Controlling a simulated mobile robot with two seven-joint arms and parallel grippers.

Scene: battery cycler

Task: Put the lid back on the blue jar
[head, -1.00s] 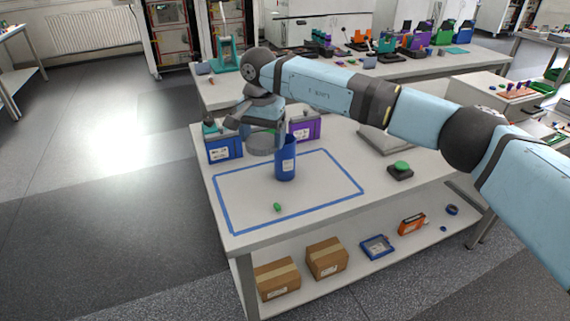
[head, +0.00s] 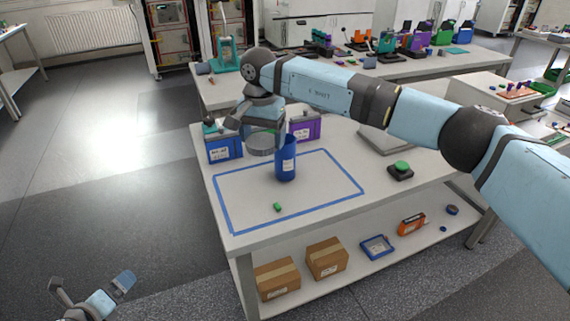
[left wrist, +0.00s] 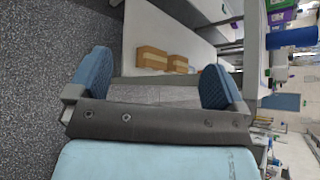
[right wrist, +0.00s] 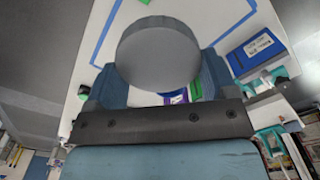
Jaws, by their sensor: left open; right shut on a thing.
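The blue jar (head: 286,165) stands upright on the table, inside the blue tape outline near its back edge. It also shows in the left wrist view (left wrist: 292,37). My right gripper (head: 262,128) is shut on the round grey lid (head: 261,145), just left of the jar's upper part in the head view. The gap between lid and jar is hard to judge. My left gripper (head: 98,296) is open and empty, low at the left, away from the table.
A blue box (head: 224,149) and a purple box (head: 306,128) stand behind the tape outline (head: 225,202). A small green piece (head: 277,207) lies inside it. A green button (head: 401,166) is at the right. Cardboard boxes (head: 277,279) sit on the lower shelf.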

